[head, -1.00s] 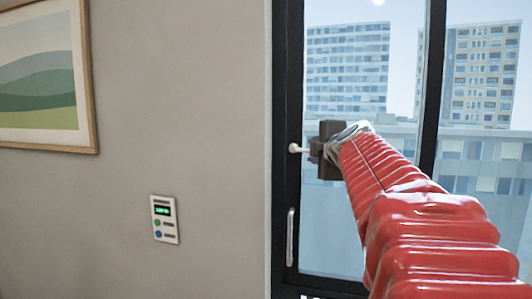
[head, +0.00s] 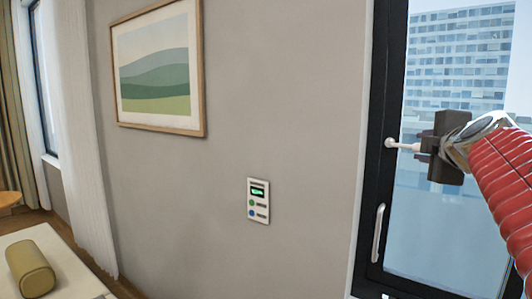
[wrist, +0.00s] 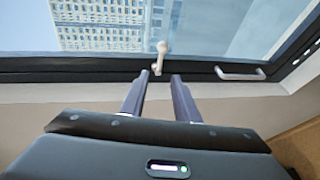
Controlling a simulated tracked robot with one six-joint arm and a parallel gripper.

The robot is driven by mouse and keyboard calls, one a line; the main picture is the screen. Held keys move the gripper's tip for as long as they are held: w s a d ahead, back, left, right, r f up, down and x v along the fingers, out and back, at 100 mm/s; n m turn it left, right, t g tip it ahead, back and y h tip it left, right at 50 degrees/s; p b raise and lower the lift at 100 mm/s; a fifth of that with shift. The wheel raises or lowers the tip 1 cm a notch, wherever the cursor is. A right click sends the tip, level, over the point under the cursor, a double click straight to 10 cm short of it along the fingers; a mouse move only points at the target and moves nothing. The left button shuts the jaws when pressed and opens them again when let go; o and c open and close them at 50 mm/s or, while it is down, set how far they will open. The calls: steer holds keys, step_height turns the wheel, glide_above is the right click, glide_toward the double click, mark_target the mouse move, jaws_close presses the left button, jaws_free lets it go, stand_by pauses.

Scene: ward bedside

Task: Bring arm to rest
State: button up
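My gripper (wrist: 160,77) is open, with its two dark fingers apart and nothing visible between them. In the head view my gripper's dark body (head: 445,147) is at the right, in front of the window, at the end of my red-sleeved arm. A small white window handle (head: 390,143) is on the dark frame just left of it. The handle also shows in the wrist view (wrist: 161,50), just beyond the fingertips. I cannot tell whether they touch it.
A white bar handle (head: 378,232) sits lower on the window frame. A wall panel (head: 258,201) and framed picture (head: 155,125) hang on the grey wall. At lower left a tan bolster (head: 30,268) lies on a pale surface. The space before the wall looks clear.

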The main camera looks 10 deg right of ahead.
steer(key=a+m+t+h, duration=0.1)
steer(key=a+m+h, duration=0.1)
steer(key=a+m, duration=0.45)
steer(key=s+a+f+m+g+y, duration=0.25)
steer(key=s+a+f, duration=0.3)
steer(key=f, duration=0.65)
steer(key=s+a+f+m+g+y, duration=0.1)
steer(key=s+a+f+m+g, duration=0.4)
steer(key=f, duration=0.6)
steer(key=s+a+f+n+g+y, duration=0.1)
steer(key=s+a+f+y, duration=0.1)
steer(key=s+a+f, duration=0.2)
steer(key=s+a+f+g+y, duration=0.1)
steer(key=s+a+f+y, duration=0.2)
steer(key=a+f, duration=0.6)
steer(key=shift+s+a+f+n, duration=0.35)
steer(key=shift+s+a, duration=0.4)
steer(key=shift+a, duration=0.45)
steer(key=shift+r+g, duration=0.1)
steer(key=shift+g, duration=0.15)
